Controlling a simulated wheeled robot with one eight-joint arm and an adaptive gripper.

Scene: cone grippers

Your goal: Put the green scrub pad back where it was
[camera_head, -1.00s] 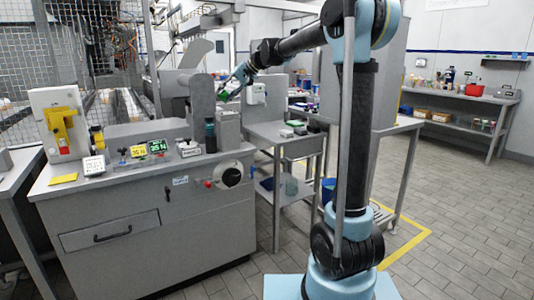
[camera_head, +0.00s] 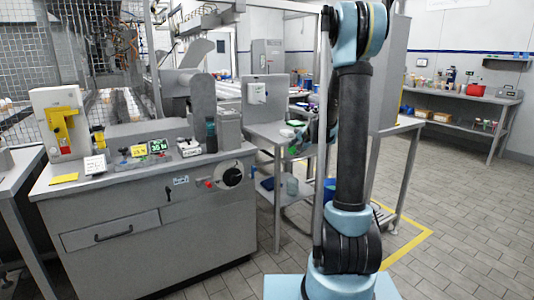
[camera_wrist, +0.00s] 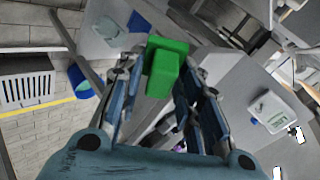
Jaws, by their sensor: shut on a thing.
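The green scrub pad (camera_wrist: 166,72) is between the fingers of my gripper (camera_wrist: 162,78) in the wrist view, with the fingers shut on it from both sides. Its near block-shaped end shows clearly. In the head view my gripper (camera_head: 302,138) is low over the small side table (camera_head: 262,129), partly hidden behind my own arm. A green patch shows there, but I cannot tell whether it is the held pad.
In the wrist view a blue bin (camera_wrist: 80,82) and a pale tray-like thing with green on it (camera_wrist: 270,106) lie around the gripper. The grey machine cabinet (camera_head: 150,230) stands left of the side table in the head view. A white dispenser (camera_head: 257,93) is on the panel behind the table.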

